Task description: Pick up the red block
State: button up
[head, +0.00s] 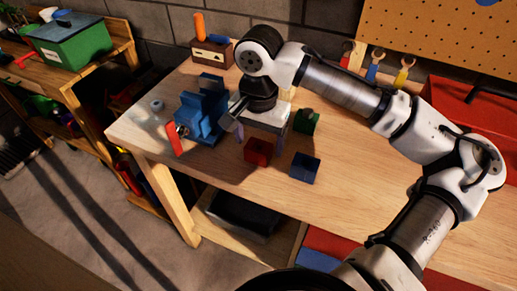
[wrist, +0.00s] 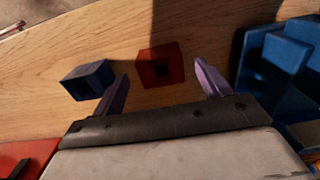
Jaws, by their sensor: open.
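The red block (head: 257,152) sits on the wooden workbench, near its front edge. My gripper (wrist: 163,78) is open and empty, pointing down. In the head view my gripper (head: 262,137) is over the bench just behind the red block, its fingers partly hidden.
A blue block (head: 305,168) lies right of the red block. A green block (head: 306,121) is behind it. A blue vise (head: 203,108) with a red handle stands close on the left. A red toolbox (head: 470,120) is at right. The bench's front right is clear.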

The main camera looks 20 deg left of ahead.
jog(key=shift+f, duration=1.4)
jog(key=shift+a, duration=0.1)
jog(key=c, duration=1.1)
jog(key=shift+o, duration=0.2)
